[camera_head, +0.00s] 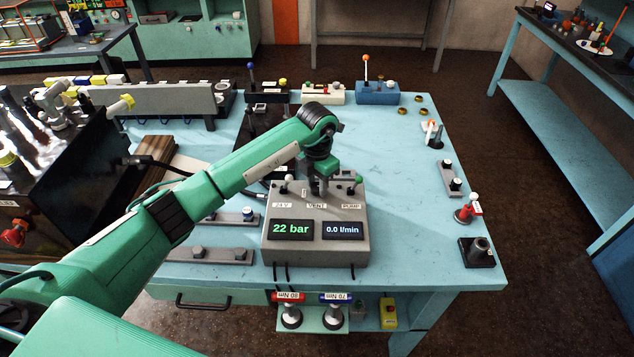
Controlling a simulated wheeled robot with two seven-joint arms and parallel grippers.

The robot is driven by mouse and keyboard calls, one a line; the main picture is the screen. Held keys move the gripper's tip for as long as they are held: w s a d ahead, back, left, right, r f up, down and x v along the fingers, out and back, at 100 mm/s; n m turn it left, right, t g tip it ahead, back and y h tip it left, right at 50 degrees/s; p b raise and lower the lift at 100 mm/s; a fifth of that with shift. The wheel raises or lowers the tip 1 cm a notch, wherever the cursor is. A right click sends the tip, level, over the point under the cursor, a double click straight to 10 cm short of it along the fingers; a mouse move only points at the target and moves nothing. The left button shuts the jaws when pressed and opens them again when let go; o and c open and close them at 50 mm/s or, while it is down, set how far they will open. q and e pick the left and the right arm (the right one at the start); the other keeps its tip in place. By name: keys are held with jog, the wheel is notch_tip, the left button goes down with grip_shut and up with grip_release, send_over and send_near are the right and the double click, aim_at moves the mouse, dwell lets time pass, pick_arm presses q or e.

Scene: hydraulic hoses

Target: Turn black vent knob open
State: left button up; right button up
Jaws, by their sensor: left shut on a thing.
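A grey control box (316,251) stands on the pale blue table. Its front has two displays, one reading 22 bar (290,229) and one reading 0.0 l/min (342,230). Labels on its top read 24 V, VENT and PUMP. My left gripper (319,192) points straight down at the middle of the box top, just behind the VENT label (316,205). It is shut on the black vent knob, which the fingers hide almost wholly. A lever with a white tip (287,178) is left of the gripper, and one with a green tip (358,179) is right of it. My right gripper is out of view.
A red valve (467,209) and a black block (477,252) stand at the right edge.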

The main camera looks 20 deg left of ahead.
pick_arm(q)
jog(key=shift+f+m+b, duration=0.1)
jog(key=shift+m+b, duration=0.3)
jog(key=shift+b, duration=0.1)
jog(key=m+b, duration=0.9)
jog(key=b, duration=0.3)
jog(key=shift+f, duration=0.1)
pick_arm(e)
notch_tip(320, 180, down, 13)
pick_arm(q)
jog(key=m+b, duration=0.4)
jog(key=shift+m, duration=0.3)
jog(key=shift+r+m+b, duration=0.25)
jog(key=shift+m+b, duration=0.85)
jog(key=shift+m, duration=0.8)
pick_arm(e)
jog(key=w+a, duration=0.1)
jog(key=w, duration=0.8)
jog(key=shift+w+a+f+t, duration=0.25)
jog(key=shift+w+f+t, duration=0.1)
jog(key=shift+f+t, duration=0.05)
pick_arm(q)
jog(key=o, duration=1)
jog(key=shift+c, duration=0.2)
